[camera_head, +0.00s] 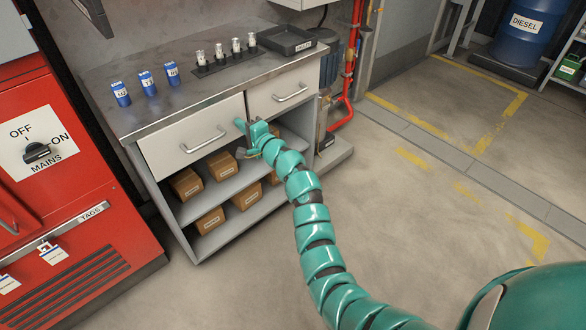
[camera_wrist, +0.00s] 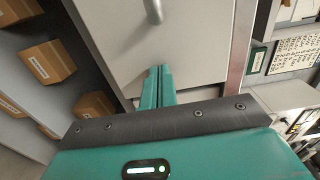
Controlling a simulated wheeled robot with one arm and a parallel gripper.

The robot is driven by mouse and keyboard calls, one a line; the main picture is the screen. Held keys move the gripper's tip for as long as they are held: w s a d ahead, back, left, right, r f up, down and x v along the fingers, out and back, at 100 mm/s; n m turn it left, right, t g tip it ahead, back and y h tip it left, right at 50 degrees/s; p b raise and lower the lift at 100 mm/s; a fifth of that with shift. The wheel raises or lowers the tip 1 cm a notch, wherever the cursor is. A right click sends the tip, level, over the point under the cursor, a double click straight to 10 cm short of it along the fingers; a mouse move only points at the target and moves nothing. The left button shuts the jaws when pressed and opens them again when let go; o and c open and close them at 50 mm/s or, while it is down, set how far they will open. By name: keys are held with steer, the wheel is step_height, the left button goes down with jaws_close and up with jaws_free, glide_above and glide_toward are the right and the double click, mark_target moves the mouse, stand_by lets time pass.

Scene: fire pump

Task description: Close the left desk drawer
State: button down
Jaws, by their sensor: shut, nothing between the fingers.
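The left desk drawer (camera_head: 185,140) has a pale front with a bar handle (camera_head: 203,140). It looks nearly flush with the desk; any small gap is hard to tell. My gripper (camera_head: 239,123) is at the right end of this drawer front, near the seam with the right drawer (camera_head: 283,92). In the wrist view my gripper's fingers (camera_wrist: 160,69) are together and empty, pointing at the drawer front (camera_wrist: 195,40). I cannot tell whether they touch it. The handle (camera_wrist: 154,10) is at the top of that view, ahead of the fingertips.
Brown boxes (camera_head: 223,165) sit on the open shelves below the drawers. Blue items (camera_head: 146,83), a rack of small cylinders (camera_head: 227,57) and a black tray (camera_head: 287,40) stand on the desktop. A red cabinet (camera_head: 70,180) is on the left. The floor (camera_head: 420,215) on the right is clear.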

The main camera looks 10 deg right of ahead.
steer(key=shift+w+a+r+b, duration=0.3)
steer(key=shift+w+a, duration=0.15)
steer(key=shift+w, duration=0.25)
steer(key=shift+r, duration=0.25)
steer(key=shift+f, duration=0.1)
